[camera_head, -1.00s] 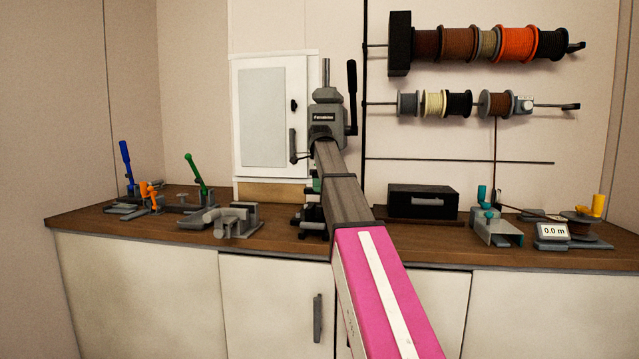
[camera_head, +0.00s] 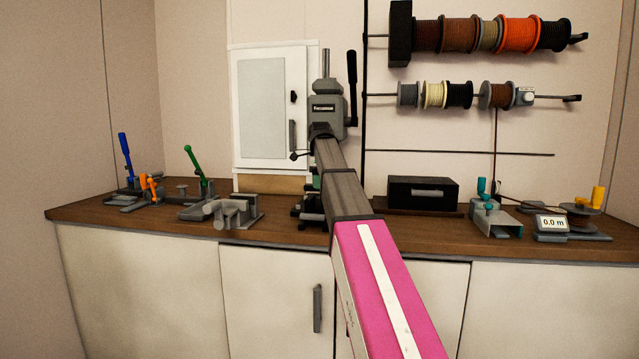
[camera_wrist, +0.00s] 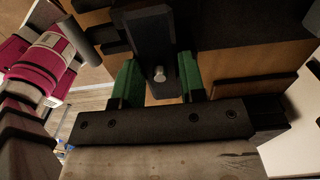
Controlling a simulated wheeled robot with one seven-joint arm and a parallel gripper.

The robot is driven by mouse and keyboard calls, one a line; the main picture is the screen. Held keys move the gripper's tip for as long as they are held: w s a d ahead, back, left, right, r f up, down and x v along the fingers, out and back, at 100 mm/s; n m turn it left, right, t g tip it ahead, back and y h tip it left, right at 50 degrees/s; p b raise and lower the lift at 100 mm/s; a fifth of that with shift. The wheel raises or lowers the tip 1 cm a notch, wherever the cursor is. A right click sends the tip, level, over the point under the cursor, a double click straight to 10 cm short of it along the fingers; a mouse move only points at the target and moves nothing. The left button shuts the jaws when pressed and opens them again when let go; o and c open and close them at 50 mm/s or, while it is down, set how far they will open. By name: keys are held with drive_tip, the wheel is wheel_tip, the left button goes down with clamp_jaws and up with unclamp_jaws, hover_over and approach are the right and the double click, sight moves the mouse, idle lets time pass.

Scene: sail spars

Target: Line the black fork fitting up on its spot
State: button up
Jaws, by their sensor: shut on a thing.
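In the wrist view a black fork fitting (camera_wrist: 148,30) stands between the two green fingers of my gripper (camera_wrist: 158,78). My gripper is shut on it. A silver pin end shows at the fitting's lower part. In the head view my arm covers most of the gripper and the fitting; only a bit of green shows beside the arm, at the base of the grey press (camera_head: 325,108).
The wooden bench (camera_head: 275,232) carries a grey clamp fixture (camera_head: 235,212) and toggle clamps with coloured handles on the left. A black box (camera_head: 423,194), a teal-handled fixture (camera_head: 495,217) and a length counter (camera_head: 552,224) stand on the right. A white cabinet (camera_head: 272,105) is behind.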

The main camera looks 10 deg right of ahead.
drive_tip(key=shift+f, duration=1.15)
drive_tip(key=o, duration=0.9)
drive_tip(key=shift+c, duration=1)
drive_tip(key=shift+r, duration=3.45)
drive_tip(key=shift+s, duration=0.1)
